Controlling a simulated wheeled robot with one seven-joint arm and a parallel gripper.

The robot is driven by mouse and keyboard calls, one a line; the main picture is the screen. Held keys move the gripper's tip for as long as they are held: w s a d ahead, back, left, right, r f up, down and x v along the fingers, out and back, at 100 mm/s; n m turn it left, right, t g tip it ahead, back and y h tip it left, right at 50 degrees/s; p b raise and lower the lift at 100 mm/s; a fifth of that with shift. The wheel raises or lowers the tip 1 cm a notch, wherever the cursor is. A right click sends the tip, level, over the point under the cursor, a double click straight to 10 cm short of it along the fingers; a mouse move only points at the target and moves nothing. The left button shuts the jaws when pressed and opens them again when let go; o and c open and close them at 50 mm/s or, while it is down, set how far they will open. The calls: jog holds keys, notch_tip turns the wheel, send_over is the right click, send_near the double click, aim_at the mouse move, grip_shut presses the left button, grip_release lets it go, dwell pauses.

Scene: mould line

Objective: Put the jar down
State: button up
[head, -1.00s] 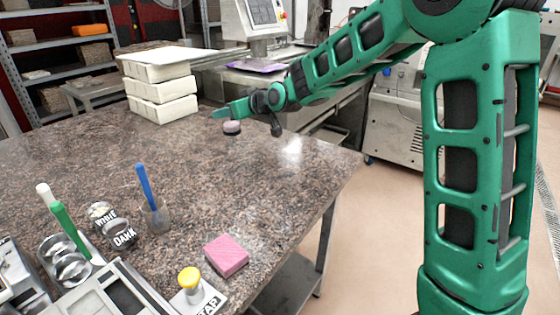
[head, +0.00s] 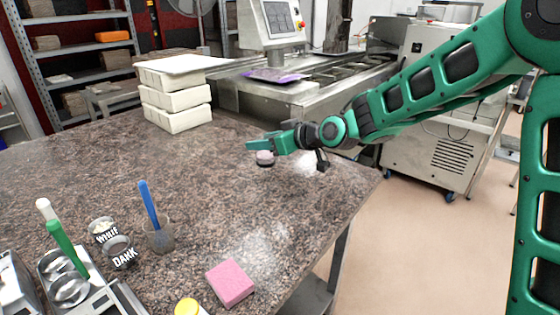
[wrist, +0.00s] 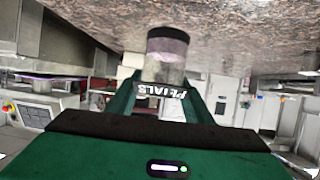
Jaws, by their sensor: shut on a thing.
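The jar is a small clear jar with a dark end, pinkish contents and a label that seems to read PETALS. In the head view the jar (head: 265,159) hangs below my gripper (head: 268,146) at the far right part of the stone table (head: 200,185). In the wrist view, which shows the table at the top, the jar (wrist: 166,52) sits between the two green fingers of my gripper (wrist: 160,88), with its dark end towards the tabletop. My gripper is shut on the jar. I cannot tell whether the jar's base touches the table.
A stack of white blocks (head: 178,108) stands at the back left. A pink sponge (head: 230,282), a cup (head: 160,238) with a blue tool, WHITE and DARK jars (head: 118,252) and trays are in front. The table's right edge is near; bare stone surrounds the jar.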

jog(key=shift+w+d+f, duration=0.65)
jog(key=shift+w+f, duration=0.05)
jog(key=shift+f, duration=0.55)
jog(key=shift+w+d+f, duration=0.7)
jog(key=shift+w+f, duration=0.05)
jog(key=shift+f, duration=0.5)
jog(key=shift+w+d+f, duration=0.65)
jog(key=shift+w+f, duration=0.05)
jog(key=shift+f, duration=0.55)
jog(key=shift+f, duration=0.1)
jog(key=o, duration=1.5)
jog(key=shift+c, duration=0.2)
jog(key=shift+s+d+r, duration=0.1)
jog(key=shift+d+r, duration=0.1)
jog(key=v, duration=1.1)
jog(key=shift+s, duration=0.2)
jog(key=shift+d, duration=0.15)
